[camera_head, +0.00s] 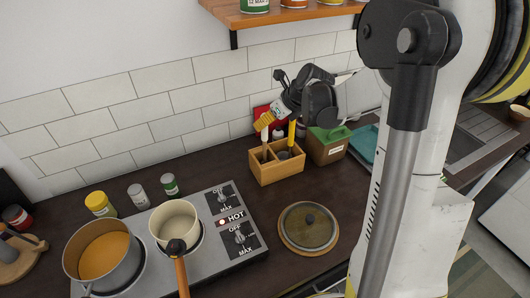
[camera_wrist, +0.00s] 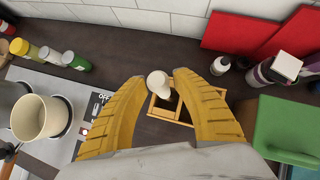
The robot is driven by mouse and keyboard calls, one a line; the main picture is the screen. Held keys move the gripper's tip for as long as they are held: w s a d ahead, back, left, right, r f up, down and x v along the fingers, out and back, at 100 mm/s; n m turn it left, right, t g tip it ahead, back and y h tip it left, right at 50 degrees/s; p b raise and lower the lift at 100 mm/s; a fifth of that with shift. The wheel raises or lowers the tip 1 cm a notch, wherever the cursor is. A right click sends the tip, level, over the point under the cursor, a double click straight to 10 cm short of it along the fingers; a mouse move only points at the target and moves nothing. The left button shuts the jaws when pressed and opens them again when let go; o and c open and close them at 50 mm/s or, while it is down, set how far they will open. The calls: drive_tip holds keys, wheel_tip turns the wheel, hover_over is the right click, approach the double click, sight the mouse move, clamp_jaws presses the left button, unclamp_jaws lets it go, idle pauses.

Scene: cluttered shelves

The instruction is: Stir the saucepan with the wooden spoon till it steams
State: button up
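A cream saucepan (camera_head: 175,217) with a dark and wooden handle stands on the hob; it also shows in the wrist view (camera_wrist: 40,117). Left of it stands a larger grey pan (camera_head: 78,262) holding orange liquid. I see no steam. The wooden spoon (camera_head: 265,148) stands upright in a wooden caddy (camera_head: 276,173); a pale rounded top, apparently the spoon's, shows in the wrist view (camera_wrist: 158,82). My gripper (camera_wrist: 156,85) is over the caddy, its yellow fingers apart on either side of that top. Whether either finger touches it is unclear.
The hob (camera_head: 210,235) has a lit HOT light. Several small jars (camera_head: 137,196) stand behind it. A lidded pan (camera_head: 308,228) sits on the counter at right. A green-topped box (camera_head: 328,146) is close right of the caddy. A shelf (camera_head: 280,17) hangs above.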

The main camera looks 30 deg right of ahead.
drive_tip(key=shift+c, duration=0.5)
clamp_jaws()
drive_tip(key=shift+r, duration=0.1)
drive_tip(key=shift+r+p, duration=3.15)
drive_tip(key=shift+r, duration=1.3)
